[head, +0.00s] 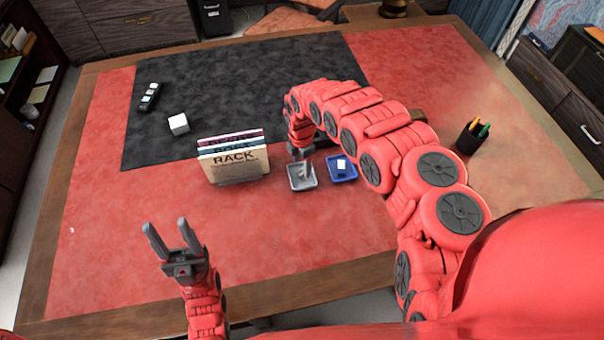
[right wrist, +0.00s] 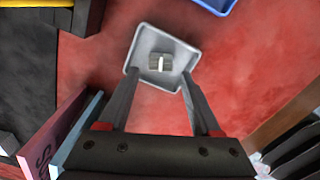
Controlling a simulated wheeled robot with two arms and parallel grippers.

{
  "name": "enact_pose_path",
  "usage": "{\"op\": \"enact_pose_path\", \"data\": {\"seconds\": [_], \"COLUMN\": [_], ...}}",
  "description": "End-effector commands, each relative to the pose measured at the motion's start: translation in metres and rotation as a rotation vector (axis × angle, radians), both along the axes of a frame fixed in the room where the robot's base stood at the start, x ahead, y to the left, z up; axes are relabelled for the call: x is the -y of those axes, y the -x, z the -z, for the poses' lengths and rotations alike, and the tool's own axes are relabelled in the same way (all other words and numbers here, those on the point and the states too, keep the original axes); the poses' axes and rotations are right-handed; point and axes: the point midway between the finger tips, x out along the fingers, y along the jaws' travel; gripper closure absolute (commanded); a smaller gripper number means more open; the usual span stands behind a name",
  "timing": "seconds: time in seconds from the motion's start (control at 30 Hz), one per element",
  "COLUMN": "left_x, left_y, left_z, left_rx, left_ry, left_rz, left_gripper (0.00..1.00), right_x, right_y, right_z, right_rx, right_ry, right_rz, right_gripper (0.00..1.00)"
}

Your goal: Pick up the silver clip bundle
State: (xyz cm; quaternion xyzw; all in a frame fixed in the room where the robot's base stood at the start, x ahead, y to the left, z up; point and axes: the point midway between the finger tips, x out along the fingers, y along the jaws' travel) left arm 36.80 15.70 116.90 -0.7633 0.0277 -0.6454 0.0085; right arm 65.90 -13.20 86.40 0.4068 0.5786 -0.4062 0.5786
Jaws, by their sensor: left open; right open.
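The silver clip bundle (right wrist: 153,62) lies in a small light grey tray (right wrist: 190,52), seen in the right wrist view with a pale band around its middle. The tray also shows in the head view (head: 296,187), right of the rack. My right gripper (right wrist: 160,77) is open and points down over the tray, its fingertips on either side of the bundle with gaps to it. I cannot tell their exact height. In the head view my right gripper partly hides the bundle. My left gripper (head: 167,226) is open and empty above the front left of the desk.
A blue tray (head: 342,178) holding a pale item stands right of the grey tray. A rack with upright folders (head: 238,166) stands close on its left. A white cube (head: 179,124) and a dark remote-like object (head: 149,98) lie farther left. A pen cup (head: 468,141) stands right.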

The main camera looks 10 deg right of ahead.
Motion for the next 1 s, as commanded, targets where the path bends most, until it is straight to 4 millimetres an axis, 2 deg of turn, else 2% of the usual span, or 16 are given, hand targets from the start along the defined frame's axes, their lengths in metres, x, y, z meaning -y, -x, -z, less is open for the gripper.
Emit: {"op": "enact_pose_path", "data": {"seconds": [0.2,0.4,0.77,0.87,1.0], "left_x": [0.0,0.0,0.0,0.0,0.0], "left_y": [0.0,0.0,0.0,0.0,0.0], "left_z": [-0.015,-0.013,-0.013,-0.013,-0.013], "left_rx": [0.0,0.0,0.0,0.0,0.0], "left_ry": [0.0,0.0,0.0,0.0,0.0], "left_rz": [0.0,0.0,0.0,0.0,0.0], "left_gripper": [0.46,0.46,0.46,0.46,0.46], "right_x": [0.001,0.0,0.002,0.002,0.002], "right_y": [0.002,0.0,0.0,0.0,0.0], "right_z": [0.022,0.039,0.044,0.044,0.044], "right_rx": [-0.003,0.001,-0.001,-0.001,-0.001], "right_ry": [-0.001,-0.003,0.0,0.0,0.0], "right_rz": [0.0,0.0,0.0,0.0,0.0], "right_gripper": [0.35,0.35,0.35,0.49,0.75]}}
